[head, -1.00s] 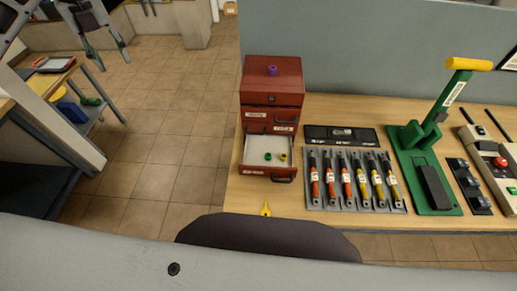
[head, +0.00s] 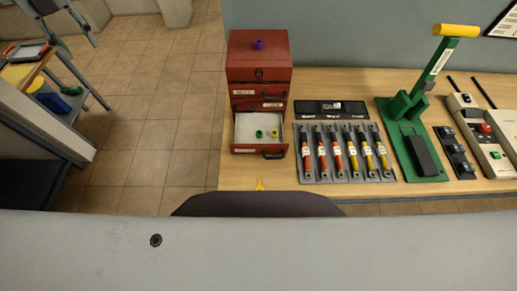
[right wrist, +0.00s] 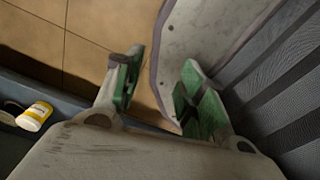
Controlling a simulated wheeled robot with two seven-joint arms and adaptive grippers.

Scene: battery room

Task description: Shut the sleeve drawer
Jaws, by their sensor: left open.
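A red drawer cabinet (head: 258,58) stands at the left end of the wooden bench. Its lowest drawer (head: 242,149) is pulled out toward me. The upper drawers are shut. The labels are too small to read. My left gripper (head: 78,44) is open at the top left, over the floor and well apart from the cabinet. My right gripper (right wrist: 160,72) is open and empty in the right wrist view, with green finger pads. The drawer does not show there.
A purple piece (head: 259,44) sits on the cabinet. Right of the drawer are a grey rack (head: 344,128) of red and yellow tools and a green lever press (head: 408,135).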

